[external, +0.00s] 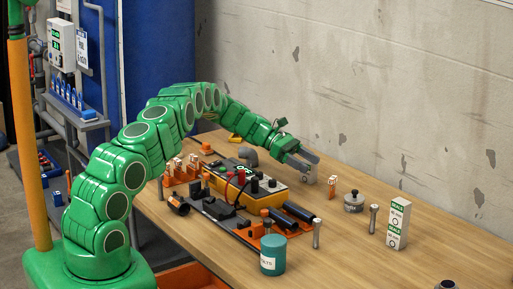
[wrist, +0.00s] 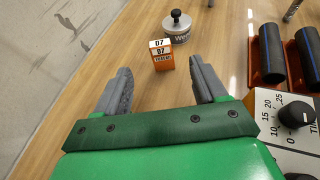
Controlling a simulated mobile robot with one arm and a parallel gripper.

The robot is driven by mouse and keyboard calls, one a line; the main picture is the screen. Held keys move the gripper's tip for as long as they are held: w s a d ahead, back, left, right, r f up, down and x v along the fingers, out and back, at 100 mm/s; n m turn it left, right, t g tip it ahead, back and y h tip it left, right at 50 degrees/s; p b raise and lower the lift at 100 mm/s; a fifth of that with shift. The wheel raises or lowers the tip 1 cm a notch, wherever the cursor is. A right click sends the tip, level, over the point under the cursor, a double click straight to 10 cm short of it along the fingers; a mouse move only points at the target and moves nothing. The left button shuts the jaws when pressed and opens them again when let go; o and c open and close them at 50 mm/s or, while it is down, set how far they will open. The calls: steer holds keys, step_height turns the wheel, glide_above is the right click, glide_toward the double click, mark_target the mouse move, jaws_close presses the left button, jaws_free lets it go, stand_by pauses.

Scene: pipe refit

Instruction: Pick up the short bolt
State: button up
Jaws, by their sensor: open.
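Two grey metal bolts stand upright on the bench in the external view, one nearer bolt (external: 316,234) by the green-blue tub and one farther bolt (external: 373,220) by the white seals box. They look about alike in height, so I cannot tell which is the short one. A metal shaft, perhaps a bolt (wrist: 292,11), is cut off at the wrist view's top edge. My gripper (external: 310,160) is above the far side of the bench, apart from both bolts. In the wrist view my gripper (wrist: 160,88) is open, with only bench between its grey fingers.
An orange-and-white tag block (wrist: 162,56) stands just beyond the fingers, with a silver weight (wrist: 177,27) behind it. Black pipes (wrist: 269,55) in orange holders and a dial meter (wrist: 285,120) lie right. The seals box (external: 398,223) and tub (external: 272,255) stand nearer the camera.

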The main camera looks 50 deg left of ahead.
steer(key=c, duration=0.3)
